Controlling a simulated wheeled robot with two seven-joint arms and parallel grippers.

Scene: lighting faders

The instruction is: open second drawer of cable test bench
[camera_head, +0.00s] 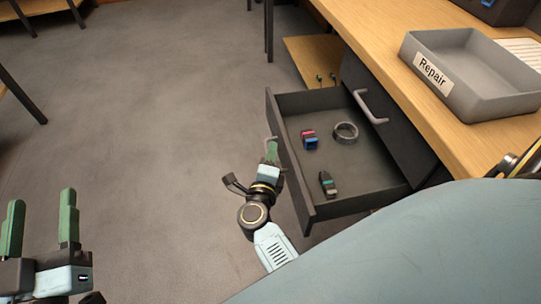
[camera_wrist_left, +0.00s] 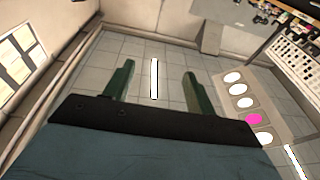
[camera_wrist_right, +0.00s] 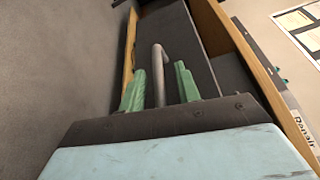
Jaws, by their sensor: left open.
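The cable test bench (camera_head: 440,95) has a wooden top and dark drawer fronts. Its upper drawer front (camera_head: 408,130) is closed. The drawer below it (camera_head: 380,180) is pulled well out and shows its inside. My right gripper (camera_head: 272,152) is at the outer face of this open drawer. In the right wrist view a grey bar handle (camera_wrist_right: 158,62) stands between its two green fingers (camera_wrist_right: 160,90), with gaps on both sides, so it looks open around the handle. My left gripper (camera_head: 40,225) is open and empty at the lower left, far from the bench.
A grey "Repair" tray (camera_head: 470,95) stands on the bench. The floor (camera_head: 150,110) left of the drawer is clear.

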